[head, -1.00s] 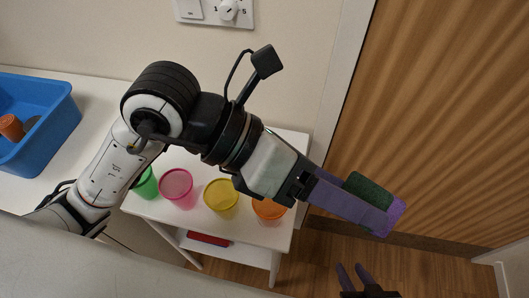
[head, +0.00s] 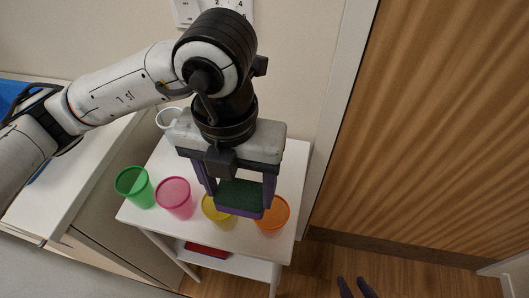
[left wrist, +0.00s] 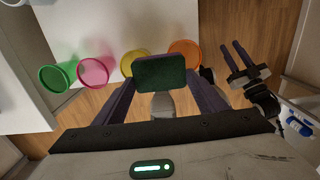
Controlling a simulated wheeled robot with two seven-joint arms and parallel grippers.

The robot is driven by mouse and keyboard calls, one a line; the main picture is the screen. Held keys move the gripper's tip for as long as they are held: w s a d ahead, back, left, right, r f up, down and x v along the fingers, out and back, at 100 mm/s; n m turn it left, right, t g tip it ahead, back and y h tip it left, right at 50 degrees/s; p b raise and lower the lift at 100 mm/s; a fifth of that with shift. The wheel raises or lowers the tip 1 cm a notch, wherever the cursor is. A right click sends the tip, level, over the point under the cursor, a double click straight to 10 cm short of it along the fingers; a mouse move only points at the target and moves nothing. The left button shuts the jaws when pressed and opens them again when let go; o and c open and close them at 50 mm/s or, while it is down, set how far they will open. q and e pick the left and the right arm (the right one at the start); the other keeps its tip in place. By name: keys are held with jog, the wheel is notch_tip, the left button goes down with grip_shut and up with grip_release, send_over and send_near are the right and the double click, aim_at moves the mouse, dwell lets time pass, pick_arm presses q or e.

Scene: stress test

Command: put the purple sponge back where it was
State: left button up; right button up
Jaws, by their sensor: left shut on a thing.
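The purple sponge (head: 240,196) has a dark green scouring face, which faces up in the head view. My left gripper (head: 239,203) is shut on it and holds it over the front of a small white table (head: 160,222), in front of the yellow and orange cups. The sponge also shows between the fingers in the left wrist view (left wrist: 161,71). How high it is above the table is hard to tell. My right gripper (head: 356,289) shows only its fingertips at the bottom edge; in the left wrist view (left wrist: 240,58) its fingers are apart and empty.
Green (head: 134,188), pink (head: 175,198), yellow (head: 216,214) and orange (head: 272,217) cups stand in a row on the table. A white cup (head: 169,117) stands behind. A red thing (head: 207,249) lies on the lower shelf. A wooden door (head: 440,130) is on the right.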

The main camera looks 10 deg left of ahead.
pick_arm(q)
jog(key=w+p, duration=0.2)
jog(key=w, duration=1.5)
notch_tip(320, 180, down, 11)
jog(key=shift+s, duration=0.1)
jog(key=shift+w+f+p, duration=0.2)
jog(key=shift+f+p, duration=0.1)
jog(key=shift+p, duration=0.05)
jog(key=o, duration=1)
jog(key=shift+c, duration=0.2)
notch_tip(320, 180, up, 12)
jog(key=b, duration=0.1)
